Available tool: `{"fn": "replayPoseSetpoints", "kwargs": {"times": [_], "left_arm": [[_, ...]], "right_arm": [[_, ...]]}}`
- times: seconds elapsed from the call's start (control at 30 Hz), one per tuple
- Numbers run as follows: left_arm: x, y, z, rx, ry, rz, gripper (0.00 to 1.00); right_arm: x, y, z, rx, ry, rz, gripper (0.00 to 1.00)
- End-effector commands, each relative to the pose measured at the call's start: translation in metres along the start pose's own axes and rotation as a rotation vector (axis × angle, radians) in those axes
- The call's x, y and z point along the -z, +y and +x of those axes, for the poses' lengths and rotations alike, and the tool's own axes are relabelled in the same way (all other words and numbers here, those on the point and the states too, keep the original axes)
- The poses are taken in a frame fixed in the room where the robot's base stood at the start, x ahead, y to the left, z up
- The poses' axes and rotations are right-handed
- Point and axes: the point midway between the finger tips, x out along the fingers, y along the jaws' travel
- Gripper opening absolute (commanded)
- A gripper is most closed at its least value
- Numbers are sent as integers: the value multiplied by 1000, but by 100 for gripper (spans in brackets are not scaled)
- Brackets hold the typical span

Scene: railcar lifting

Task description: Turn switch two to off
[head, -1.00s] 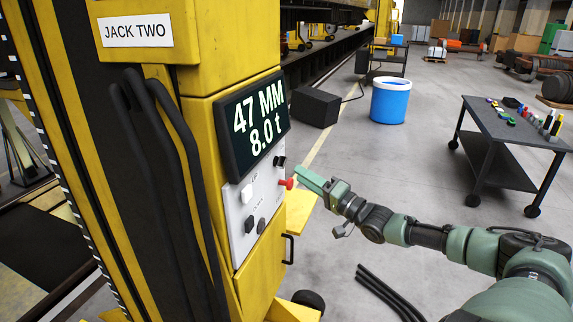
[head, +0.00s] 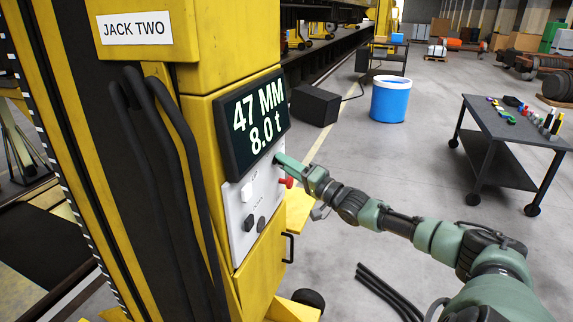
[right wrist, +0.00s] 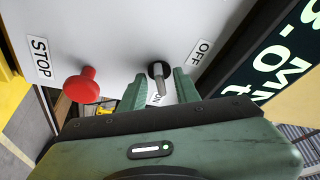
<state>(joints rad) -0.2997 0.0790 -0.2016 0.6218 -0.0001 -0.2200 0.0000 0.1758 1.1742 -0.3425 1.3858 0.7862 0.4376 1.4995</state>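The yellow jack column (head: 235,40) is labelled JACK TWO and carries a light control panel (head: 237,205). In the right wrist view, the dark toggle switch (right wrist: 157,72) sits between an OFF label (right wrist: 198,55) and an ON label (right wrist: 156,97). Its grey lever points towards ON. My right gripper (right wrist: 161,90) is open, with one finger on each side of the lever and visible gaps. In the head view, the right gripper (head: 281,161) reaches the panel's upper right and hides the switch. My left gripper is not in view.
A red STOP button (right wrist: 82,86) stands out beside the fingers. The display (head: 255,123) reads 47 MM and 8.0 t just above the panel. A cart (head: 505,135) and a blue bin (head: 390,100) stand farther right, with clear floor between.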

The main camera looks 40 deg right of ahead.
Motion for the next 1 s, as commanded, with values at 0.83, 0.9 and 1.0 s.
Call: {"fn": "replayPoseSetpoints", "kwargs": {"times": [0.83,0.9,1.0], "left_arm": [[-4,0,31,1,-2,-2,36],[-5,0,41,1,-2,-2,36],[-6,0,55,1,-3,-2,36]], "right_arm": [[-2,6,-1,65,2,-151,0],[-2,7,-1,85,3,-203,0],[-1,8,-1,120,4,-286,0]]}}
